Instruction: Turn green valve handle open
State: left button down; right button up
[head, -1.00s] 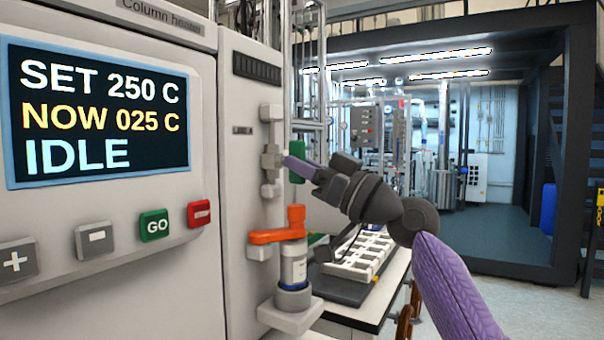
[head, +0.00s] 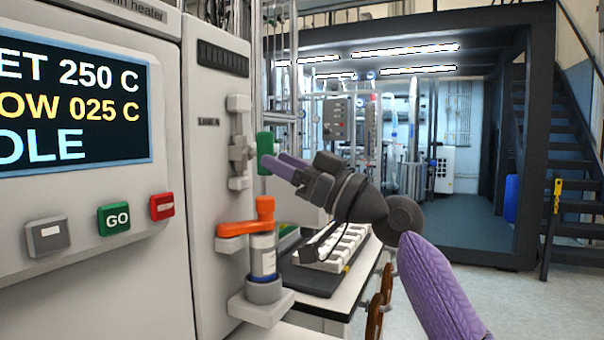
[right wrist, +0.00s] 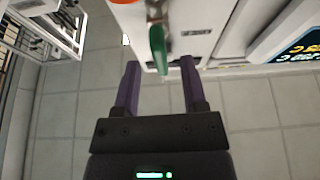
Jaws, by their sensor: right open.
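The green valve handle (head: 264,153) stands upright on a grey valve body (head: 240,150) on the side of the heater cabinet in the head view. My right gripper (head: 276,164) is at the handle, its purple fingers reaching in from the right and partly overlapping it. In the right wrist view the green handle (right wrist: 157,48) lies between the lines of the two open purple fingers (right wrist: 159,75), near their tips, with gaps on both sides. Whether either finger touches it cannot be told. My left gripper is not seen.
A bench with a white rack (head: 335,247) stands behind the gripper. Open floor lies to the right.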

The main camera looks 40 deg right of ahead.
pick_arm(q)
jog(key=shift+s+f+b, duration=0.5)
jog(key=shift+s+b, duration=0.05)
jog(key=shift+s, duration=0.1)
pick_arm(e)
jog(key=v, duration=0.7)
jog(key=shift+s, duration=0.2)
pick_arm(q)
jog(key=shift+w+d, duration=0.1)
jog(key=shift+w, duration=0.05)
pick_arm(e)
jog(key=shift+d+f, duration=0.1)
jog(key=shift+f, duration=0.05)
